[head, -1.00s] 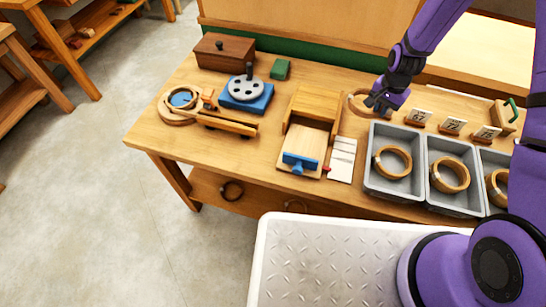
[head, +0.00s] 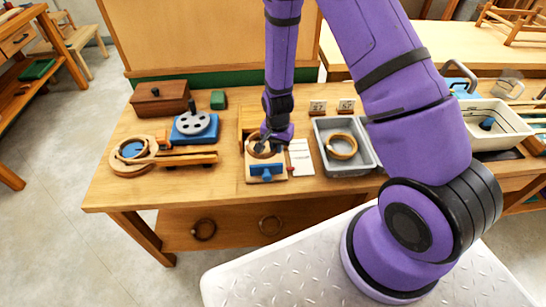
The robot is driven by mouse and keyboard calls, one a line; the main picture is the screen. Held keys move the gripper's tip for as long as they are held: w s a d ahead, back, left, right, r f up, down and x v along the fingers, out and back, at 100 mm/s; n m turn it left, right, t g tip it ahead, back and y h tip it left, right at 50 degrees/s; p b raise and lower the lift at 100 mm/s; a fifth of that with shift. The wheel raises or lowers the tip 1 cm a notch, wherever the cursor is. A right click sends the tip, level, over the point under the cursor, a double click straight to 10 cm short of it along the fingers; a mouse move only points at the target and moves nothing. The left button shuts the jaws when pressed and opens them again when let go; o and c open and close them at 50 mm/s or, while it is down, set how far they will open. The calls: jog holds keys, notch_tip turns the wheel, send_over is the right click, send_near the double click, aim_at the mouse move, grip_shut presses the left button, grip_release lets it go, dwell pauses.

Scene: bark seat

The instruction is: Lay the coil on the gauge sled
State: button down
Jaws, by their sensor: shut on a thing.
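My gripper (head: 271,137) is shut on a pale wooden coil (head: 258,150) and points down. The coil is over the wooden bed of what looks like the gauge sled (head: 252,178), which has a blue block (head: 265,171) across its front and a red tip at its right. My fingers and wrist hide part of the coil and the sled's back. I cannot tell whether the coil touches the bed.
A grey tray (head: 328,167) right of the sled holds another coil (head: 342,147). A white card (head: 301,158) lies between them. To the left stand a blue-based disc device (head: 195,127), a round wooden fixture (head: 128,168) and a brown box (head: 160,100). Number cards (head: 317,107) stand behind.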

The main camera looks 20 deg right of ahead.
jog(key=shift+f, duration=2.6)
jog(key=shift+f, duration=0.1)
jog(key=c, duration=1.2)
grip_release()
jog(key=shift+o, duration=0.2)
